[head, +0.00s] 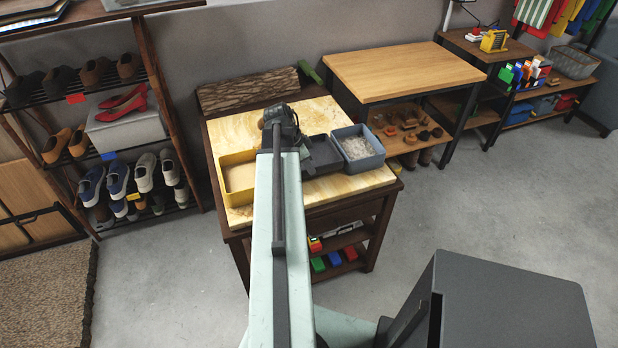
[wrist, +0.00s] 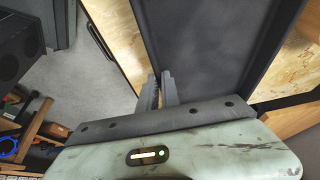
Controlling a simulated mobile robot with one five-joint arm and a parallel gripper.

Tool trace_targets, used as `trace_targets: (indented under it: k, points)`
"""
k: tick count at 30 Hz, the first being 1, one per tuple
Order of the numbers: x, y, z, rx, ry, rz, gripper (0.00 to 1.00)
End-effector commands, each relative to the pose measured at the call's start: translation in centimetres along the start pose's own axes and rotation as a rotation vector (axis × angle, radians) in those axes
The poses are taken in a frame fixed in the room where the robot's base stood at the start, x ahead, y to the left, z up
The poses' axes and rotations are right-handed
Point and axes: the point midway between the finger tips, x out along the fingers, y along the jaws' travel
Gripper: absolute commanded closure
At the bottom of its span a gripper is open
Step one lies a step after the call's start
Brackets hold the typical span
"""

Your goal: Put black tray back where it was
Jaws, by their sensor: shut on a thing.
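The black tray (head: 322,155) is on or just above the light wooden top of the small table (head: 374,182), between a yellow bin and a blue-grey bin. It fills the upper middle of the wrist view (wrist: 210,45), with its long rim running away from me. My gripper (wrist: 162,85) is shut on the tray's near left rim. In the head view my arm covers part of the tray and the gripper's fingers. I cannot tell whether the tray's underside touches the table.
The yellow bin (head: 238,176) stands left of the tray and the blue-grey bin (head: 358,147) close on its right. A bark-covered log (head: 248,90) lies behind them. A shoe rack (head: 140,146) is at left. The floor at right (head: 480,190) is clear.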

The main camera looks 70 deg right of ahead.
Motion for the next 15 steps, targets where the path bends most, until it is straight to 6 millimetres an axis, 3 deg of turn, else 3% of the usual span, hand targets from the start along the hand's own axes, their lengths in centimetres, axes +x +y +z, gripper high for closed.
trace_targets:
  k: [6, 15]
  points:
    - [3.4, 0.0, 1.4, 0.0, 0.001, -0.001, 1.0]
    - [3.2, 0.0, 1.4, -0.001, 0.0, -0.001, 1.0]
